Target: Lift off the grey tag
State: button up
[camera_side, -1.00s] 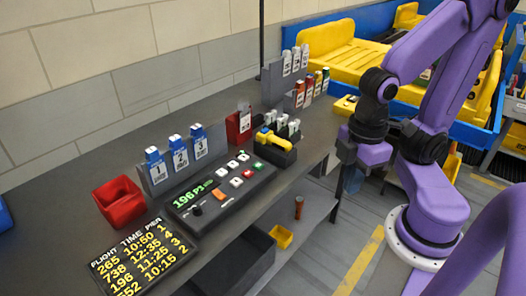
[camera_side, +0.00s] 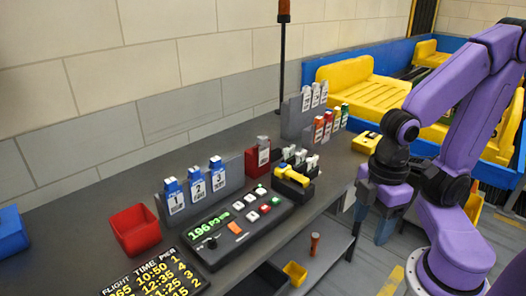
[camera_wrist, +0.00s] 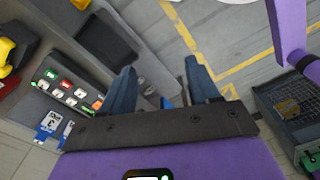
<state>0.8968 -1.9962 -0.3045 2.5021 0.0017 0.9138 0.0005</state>
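A tag with a grey top and white label (camera_side: 263,152) stands upright in a small red holder (camera_side: 252,163) behind the button panel in the side view. It is the one I take for the grey tag. I cannot make it out in the wrist view. My gripper (camera_side: 374,216) hangs to the right of the bench, past its edge, well away from the tag. In the wrist view its two blue fingers (camera_wrist: 160,85) are spread wide with nothing between them.
Blue numbered tags (camera_side: 195,187) stand left of the red holder. The button panel (camera_side: 238,230) and a black holder with a yellow-handled tool (camera_side: 293,180) lie in front. Racks of white and coloured tags (camera_side: 325,122) stand behind. A red bin (camera_side: 135,230) sits at left.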

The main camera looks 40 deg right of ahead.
jog(key=w+r+m+t+y, duration=0.1)
jog(key=w+r+m, duration=0.2)
jog(key=w, duration=1)
jog(key=w+r+m+t, duration=0.1)
jog(key=w+r+m, duration=0.25)
jog(key=w, duration=1.05)
jog(key=m+t+h, duration=0.1)
jog(key=m+t, duration=0.1)
jog(key=m, duration=0.4)
send_over(263, 137)
jog(key=s, duration=0.2)
notch_tip(263, 137, down, 9)
jog(key=shift+x, duration=2.6)
jog(key=shift+s+d, duration=0.1)
jog(key=shift+d, duration=0.05)
grip_shut()
